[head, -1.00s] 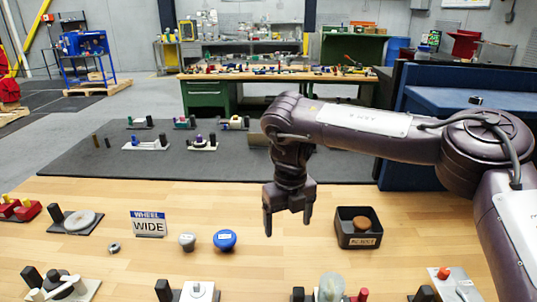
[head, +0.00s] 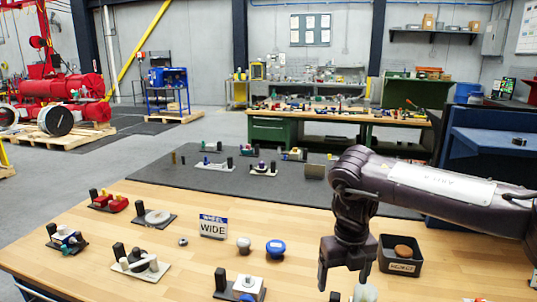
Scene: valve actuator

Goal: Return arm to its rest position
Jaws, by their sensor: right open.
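My right arm (head: 440,185) reaches in from the right edge, bent at the elbow, with its hand hanging downward. My right gripper (head: 344,283) points down at the table's near side, with its two fingers apart and nothing between them. It is left of and nearer than the black tray (head: 416,268), which holds a brown round knob (head: 403,251). The blue knob (head: 276,247) stands to the gripper's left. The gripper's height over the table is hard to judge. My left gripper is not in view.
The wooden table (head: 190,270) holds a "WHEEL WIDE" sign (head: 213,227), a grey knob (head: 243,245) and several valve fixtures on plates, one (head: 240,289) left of my gripper. Pale and dark parts sit just under it.

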